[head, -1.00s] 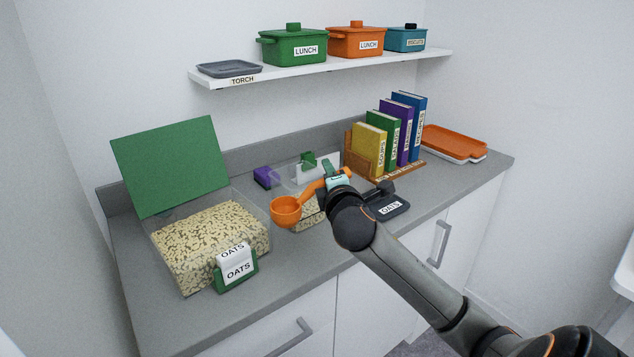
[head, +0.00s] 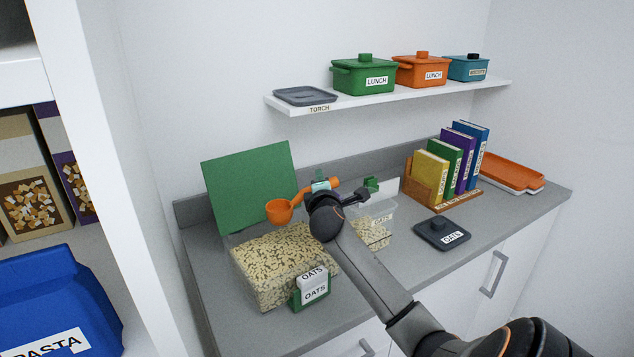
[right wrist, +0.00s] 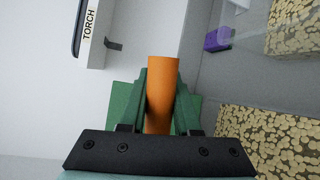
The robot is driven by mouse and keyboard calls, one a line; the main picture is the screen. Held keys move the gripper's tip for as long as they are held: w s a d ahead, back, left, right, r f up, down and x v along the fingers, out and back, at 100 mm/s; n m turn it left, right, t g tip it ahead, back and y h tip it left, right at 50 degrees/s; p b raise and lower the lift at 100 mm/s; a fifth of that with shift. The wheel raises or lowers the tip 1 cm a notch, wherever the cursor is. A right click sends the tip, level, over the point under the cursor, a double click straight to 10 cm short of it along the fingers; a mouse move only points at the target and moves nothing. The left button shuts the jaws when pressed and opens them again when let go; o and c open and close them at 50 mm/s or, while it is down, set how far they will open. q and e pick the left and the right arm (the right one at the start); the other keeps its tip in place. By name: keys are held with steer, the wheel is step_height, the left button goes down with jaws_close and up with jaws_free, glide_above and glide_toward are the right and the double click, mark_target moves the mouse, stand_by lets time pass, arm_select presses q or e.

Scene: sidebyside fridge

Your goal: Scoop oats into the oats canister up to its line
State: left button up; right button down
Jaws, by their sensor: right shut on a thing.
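My right gripper (head: 322,187) is shut on the handle of an orange scoop (head: 279,212); the handle (right wrist: 162,95) shows between the fingers in the right wrist view. The scoop bowl hangs above the back of a large clear bin of oats (head: 280,262), in front of its raised green lid (head: 250,185). I make out no oats in the bowl. The clear oats canister (head: 381,221) stands right of the bin, partly behind my arm, with oats in its lower part. I cannot make out its line. My left gripper is out of view.
A dark lid labelled OATS (head: 442,234) lies right of the canister. Books in a wooden rack (head: 430,190) and an orange tray (head: 512,172) stand farther right. A wall shelf (head: 385,97) holds pots above. A white shelf unit's edge (head: 95,150) is at left.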

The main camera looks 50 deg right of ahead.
mark_target(297, 199)
steer(key=shift+s+d, duration=0.1)
stand_by(0.3)
steer(key=shift+w+a+r+n+t+h+b, duration=0.2)
steer(key=shift+a+r+n+t+h+b, duration=0.25)
steer(key=shift+a+r+n+t+b, duration=0.6)
steer(key=shift+w+a+r+n+t+h+b, duration=0.3)
steer(key=shift+a+n+t+h+b, duration=0.35)
steer(key=shift+a+n, duration=0.9)
steer(key=shift+w+a+r+n+t+h+b, duration=0.1)
steer(key=shift+a+r+n+t+h+b, duration=0.2)
steer(key=shift+a+r+n+t+b, duration=0.95)
steer(key=shift+f+n+g, duration=0.45)
steer(key=shift+f, duration=0.05)
steer(key=shift+f+b, duration=1.45)
steer(key=shift+f, duration=0.7)
